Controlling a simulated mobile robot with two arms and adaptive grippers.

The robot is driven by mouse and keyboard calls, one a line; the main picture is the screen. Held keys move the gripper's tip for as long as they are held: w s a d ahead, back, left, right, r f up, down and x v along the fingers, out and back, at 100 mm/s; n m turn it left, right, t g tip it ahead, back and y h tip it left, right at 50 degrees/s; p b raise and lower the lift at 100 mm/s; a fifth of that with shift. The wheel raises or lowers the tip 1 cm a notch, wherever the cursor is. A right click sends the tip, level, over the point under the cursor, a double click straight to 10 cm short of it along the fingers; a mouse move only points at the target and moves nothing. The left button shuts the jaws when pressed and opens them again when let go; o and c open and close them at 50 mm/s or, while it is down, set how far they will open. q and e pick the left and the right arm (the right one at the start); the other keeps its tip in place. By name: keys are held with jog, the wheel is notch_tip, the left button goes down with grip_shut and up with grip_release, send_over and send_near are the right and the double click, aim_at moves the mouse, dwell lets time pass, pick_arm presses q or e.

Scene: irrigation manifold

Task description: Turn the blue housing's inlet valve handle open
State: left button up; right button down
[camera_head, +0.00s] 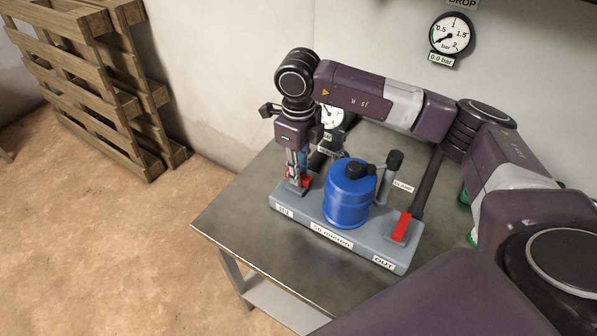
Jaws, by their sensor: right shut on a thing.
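The blue housing (347,200) stands upright on a grey base block (308,227) on the metal table. Its inlet valve is at the base's left end, by a label (285,211) that seems to read "IN". The red inlet handle (306,181) is partly hidden by my right gripper (298,182), which reaches down from above and is shut on it. How far the handle is turned cannot be told. My left gripper is not in view.
A second red handle (401,227) is at the base's right end, near the "OUT" label (383,263). A dark pipe (429,182) rises behind it. A wall gauge (452,35) has a plate reading 0.0 bar. The table's front left (235,215) is clear. Wooden pallets (90,85) lean at far left.

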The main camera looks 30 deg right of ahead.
jog(key=shift+r, duration=0.1)
jog(key=c, duration=1.8)
grip_release()
jog(key=shift+c, duration=0.2)
notch_tip(320, 180, up, 12)
